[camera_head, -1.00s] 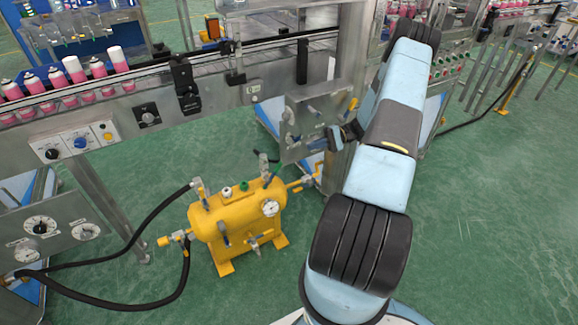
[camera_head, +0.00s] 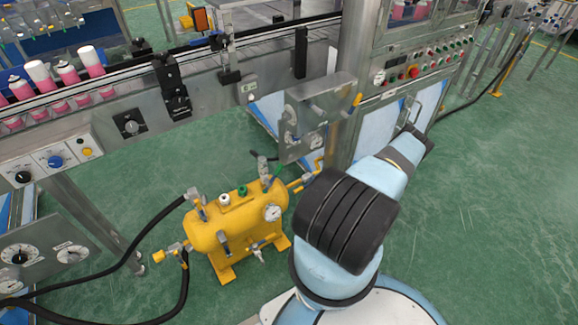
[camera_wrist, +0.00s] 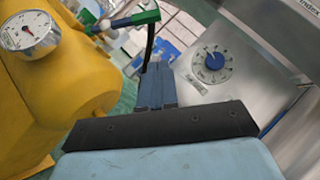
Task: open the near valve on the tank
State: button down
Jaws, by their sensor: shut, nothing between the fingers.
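The yellow tank (camera_head: 236,222) stands on the green floor, left of my arm in the head view. A round white gauge (camera_head: 272,212) faces front. In the wrist view the tank (camera_wrist: 75,80) fills the left side, with a green handle (camera_wrist: 135,18) beyond it. My gripper (camera_wrist: 156,72) is shut and empty, apart from the tank and handle. In the head view my arm hides it.
A steel panel with a blue knob dial (camera_wrist: 213,60) is to the right of my gripper. A steel box with small valves (camera_head: 318,110) hangs above the tank's right end. Black hoses (camera_head: 140,240) run left from the tank. A conveyor with pink cans (camera_head: 65,78) is behind. Floor at right is clear.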

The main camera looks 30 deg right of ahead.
jog(key=s+a+r+x, duration=0.1)
jog(key=x, duration=1.1)
jog(key=shift+s+a+t+h, duration=0.3)
jog(key=shift+d+r, duration=0.15)
jog(key=shift+d, duration=0.05)
